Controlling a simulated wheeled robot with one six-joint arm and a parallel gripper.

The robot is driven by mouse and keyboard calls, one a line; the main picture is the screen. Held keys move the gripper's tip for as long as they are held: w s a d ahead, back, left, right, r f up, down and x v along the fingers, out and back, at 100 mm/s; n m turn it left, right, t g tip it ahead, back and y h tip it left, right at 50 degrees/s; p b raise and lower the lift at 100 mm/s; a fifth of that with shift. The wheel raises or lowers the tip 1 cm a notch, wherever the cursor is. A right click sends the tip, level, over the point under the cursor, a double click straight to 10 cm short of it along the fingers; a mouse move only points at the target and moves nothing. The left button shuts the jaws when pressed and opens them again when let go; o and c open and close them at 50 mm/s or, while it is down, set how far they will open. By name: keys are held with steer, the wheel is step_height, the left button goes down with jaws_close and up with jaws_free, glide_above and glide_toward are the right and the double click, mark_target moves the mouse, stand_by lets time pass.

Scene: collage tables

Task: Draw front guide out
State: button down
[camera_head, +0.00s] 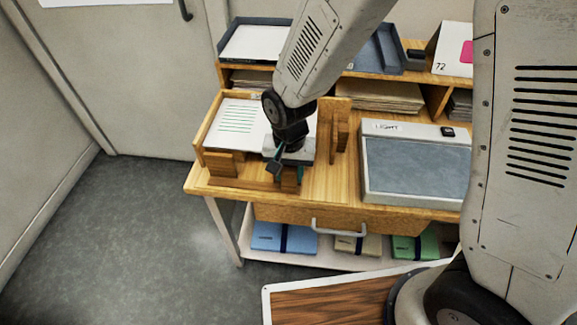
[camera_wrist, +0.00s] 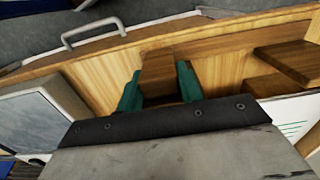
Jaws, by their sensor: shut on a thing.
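A wooden jig (camera_head: 205,134) with a sheet of paper (camera_head: 238,117) in it sits at the left of the wooden table. The front guide is a wooden piece along the jig's near side. My gripper (camera_head: 283,172) points down at this near side. In the wrist view, the teal fingers of my gripper (camera_wrist: 160,88) stand on both sides of the front guide's wooden block (camera_wrist: 158,66) and are shut on it. In the head view, my wrist hides the right part of the jig, and much of the guide is covered.
A light box (camera_head: 415,170) stands at the right of the table (camera_head: 345,195). Another wooden upright (camera_head: 341,130) stands just right of my gripper. A drawer handle (camera_head: 339,229) sticks out below the front edge. Trays and a shelf are behind. The floor at left is clear.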

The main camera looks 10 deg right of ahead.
steer(key=shift+s+a, duration=0.2)
steer(key=shift+s, duration=0.25)
steer(key=shift+s+d, duration=0.15)
steer(key=c, duration=0.9)
jaws_free()
steer(key=shift+s, duration=0.1)
steer(key=shift+r, duration=0.1)
step_height(320, 180, up, 8)
steer(key=shift+f, duration=0.15)
